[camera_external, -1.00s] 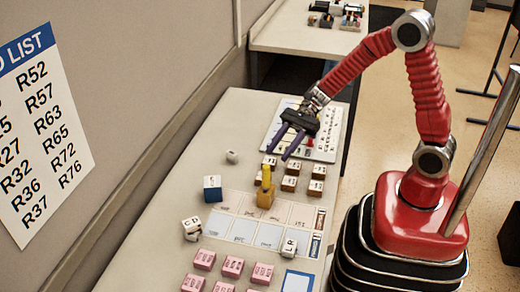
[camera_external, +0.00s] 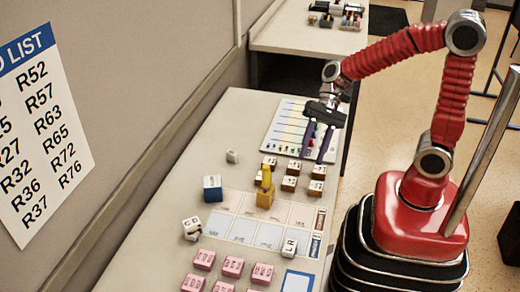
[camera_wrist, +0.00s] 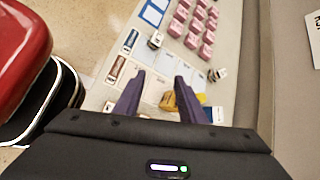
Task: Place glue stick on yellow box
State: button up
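A yellow-brown box (camera_external: 265,199) stands on the desk at the near end of the small brown-sided blocks, with a taller yellow piece (camera_external: 266,177) rising from its top. Part of this yellow object (camera_wrist: 168,101) shows in the wrist view between the bases of my fingers. I cannot pick out a glue stick for certain in either view. My gripper (camera_external: 312,160) has two purple fingers, points down and is open. It is over the near edge of the striped sheet, behind and to the right of the yellow box. No object shows held between the fingertips (camera_wrist: 158,78).
Several brown-sided white-topped blocks (camera_external: 289,184) stand between the sheet (camera_external: 284,128) and the yellow box. A blue-and-white block (camera_external: 212,188), a CD block (camera_external: 191,229), an LR block (camera_external: 289,246) and pink blocks (camera_external: 233,267) are on the desk. The desk's left side is mostly clear.

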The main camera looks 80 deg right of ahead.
jog(key=s+d+r+n+t+h, duration=0.3)
jog(key=s+d+r+n+h, duration=0.3)
jog(key=n, duration=0.7)
jog(key=s+d+h, duration=0.2)
jog(key=s+d, duration=0.1)
jog(key=s, duration=0.1)
jog(key=shift+s+d+r+n+t+h, duration=0.2)
jog(key=shift+s+r+n+t+h, duration=0.1)
jog(key=shift+s+t+h, duration=0.1)
dwell(0.4)
